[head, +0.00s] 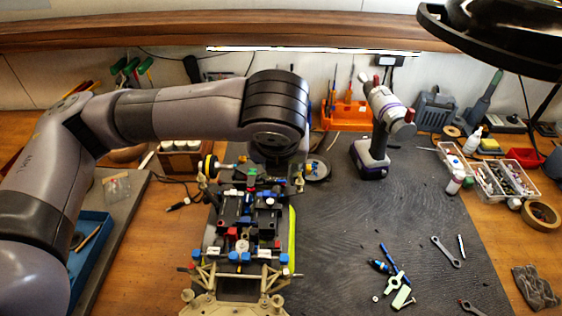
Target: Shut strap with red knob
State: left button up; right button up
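The RC car chassis (240,275) lies on the dark mat, with blue, white, black and red parts on it. A small red part (232,233) shows on its left middle. I cannot tell whether this is the strap's red knob, and the strap is not clearly distinguishable. My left arm reaches in from the left, with its wrist above the far end of the car. My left gripper (268,167) points down there, mostly hidden under the wrist. Its fingers are too small and dark to tell open from shut. My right gripper is not in view.
A cordless drill (372,155) stands behind the car to the right. Wrenches (446,252), a blue screwdriver (389,260) and small parts lie on the mat at right. A blue tray (90,245) is at left. The mat's right middle is clear.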

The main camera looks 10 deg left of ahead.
aim_at(210, 198)
jog(key=k+l, duration=0.15)
jog(key=k, duration=0.35)
jog(key=k+l, duration=0.15)
jog(key=k, duration=0.35)
jog(key=k+l, duration=0.15)
jog(key=k, duration=0.3)
